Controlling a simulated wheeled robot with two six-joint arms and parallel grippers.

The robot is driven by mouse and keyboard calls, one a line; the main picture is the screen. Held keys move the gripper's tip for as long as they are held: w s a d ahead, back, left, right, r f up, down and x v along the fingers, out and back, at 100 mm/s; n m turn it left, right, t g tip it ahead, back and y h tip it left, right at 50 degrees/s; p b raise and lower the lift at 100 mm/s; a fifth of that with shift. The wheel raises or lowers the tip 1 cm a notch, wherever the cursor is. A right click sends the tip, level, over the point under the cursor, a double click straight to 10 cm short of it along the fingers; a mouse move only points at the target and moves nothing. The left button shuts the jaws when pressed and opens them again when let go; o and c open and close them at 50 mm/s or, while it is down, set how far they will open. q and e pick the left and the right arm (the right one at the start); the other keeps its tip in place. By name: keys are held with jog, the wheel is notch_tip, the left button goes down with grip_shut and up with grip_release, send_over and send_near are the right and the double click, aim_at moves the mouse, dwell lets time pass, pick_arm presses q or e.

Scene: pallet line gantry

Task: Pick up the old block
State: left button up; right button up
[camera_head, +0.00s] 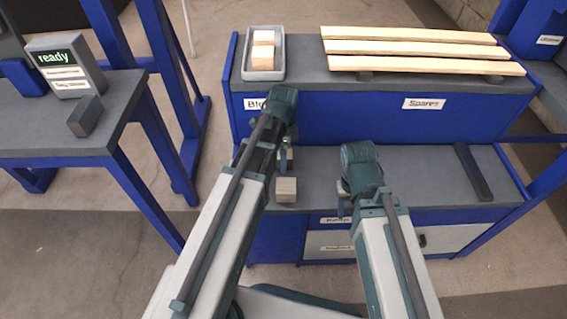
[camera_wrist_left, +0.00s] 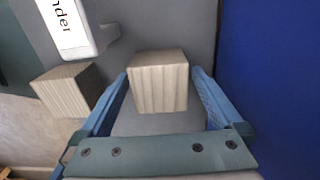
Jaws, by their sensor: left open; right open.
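Two weathered grey-brown wooden blocks are on the lower grey bench; I cannot tell which one the task calls the old block. In the left wrist view one block (camera_wrist_left: 158,82) lies between the two blue fingers of my left gripper (camera_wrist_left: 160,80), with a gap visible on each side. That gripper is open, and in the head view (camera_head: 284,156) it mostly hides this block. The other block (camera_wrist_left: 62,90) is to the left in the wrist view, and shows nearer me in the head view (camera_head: 286,190). My right gripper (camera_head: 345,206) is open and empty over the bench.
A white thing with a label ending "nder" (camera_wrist_left: 75,25) is close to the blocks. A grey tray (camera_head: 280,72) of pale blocks and several planks (camera_head: 410,48) are on the upper shelf. A dark bar (camera_head: 472,172) lies on the right. The "ready" box (camera_head: 65,65) stands on the left table.

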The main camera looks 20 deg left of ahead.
pick_arm(q)
jog(key=c, duration=1.4)
jog(key=shift+r, duration=0.15)
notch_tip(320, 180, up, 10)
jog(key=p, duration=1)
